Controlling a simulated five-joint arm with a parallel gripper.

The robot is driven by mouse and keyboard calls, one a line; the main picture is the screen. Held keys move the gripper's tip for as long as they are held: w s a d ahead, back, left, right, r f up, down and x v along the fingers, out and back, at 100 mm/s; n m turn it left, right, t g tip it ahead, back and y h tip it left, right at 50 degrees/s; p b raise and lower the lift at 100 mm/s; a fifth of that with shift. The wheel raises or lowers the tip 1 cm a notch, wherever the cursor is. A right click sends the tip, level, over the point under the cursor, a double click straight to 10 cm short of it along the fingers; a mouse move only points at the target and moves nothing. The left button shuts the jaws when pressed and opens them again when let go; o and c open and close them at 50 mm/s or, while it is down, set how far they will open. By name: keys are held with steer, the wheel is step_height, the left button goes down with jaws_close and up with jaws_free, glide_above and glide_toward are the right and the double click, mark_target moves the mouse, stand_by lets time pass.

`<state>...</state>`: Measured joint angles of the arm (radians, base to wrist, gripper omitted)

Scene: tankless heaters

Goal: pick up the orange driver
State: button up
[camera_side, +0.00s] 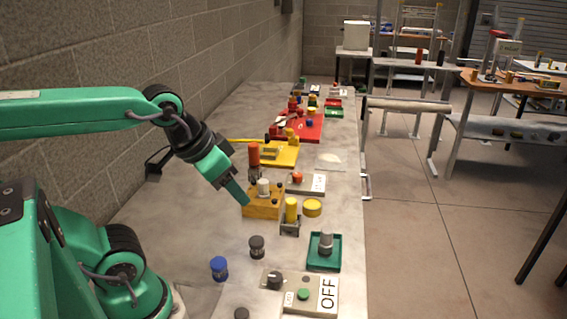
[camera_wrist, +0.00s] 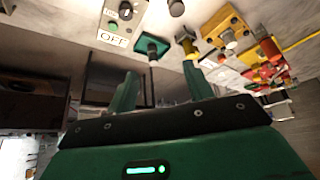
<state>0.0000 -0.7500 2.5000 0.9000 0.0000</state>
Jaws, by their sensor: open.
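The orange driver (camera_side: 253,154) stands upright, its red-orange handle on top and a dark lower part below, at the back left of a yellow-orange block (camera_side: 262,206). In the wrist view a red-orange handle (camera_wrist: 269,48), which looks like the driver, is at the right, beside the block (camera_wrist: 224,29). My gripper (camera_side: 241,196) is tilted down at the block's left side, its tips lower than the driver's handle. Its two fingers (camera_wrist: 160,85) are apart with nothing seen between them. Whether the tips touch the block cannot be told.
A white-topped piece (camera_side: 264,187) is on the block. A green tray (camera_side: 324,252) and an OFF box (camera_side: 311,295) are nearer. Bare bench (camera_side: 200,235) lies left, beside the brick wall.

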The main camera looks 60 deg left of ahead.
steer(key=shift+o, duration=0.8)
steer(key=shift+r, duration=0.1)
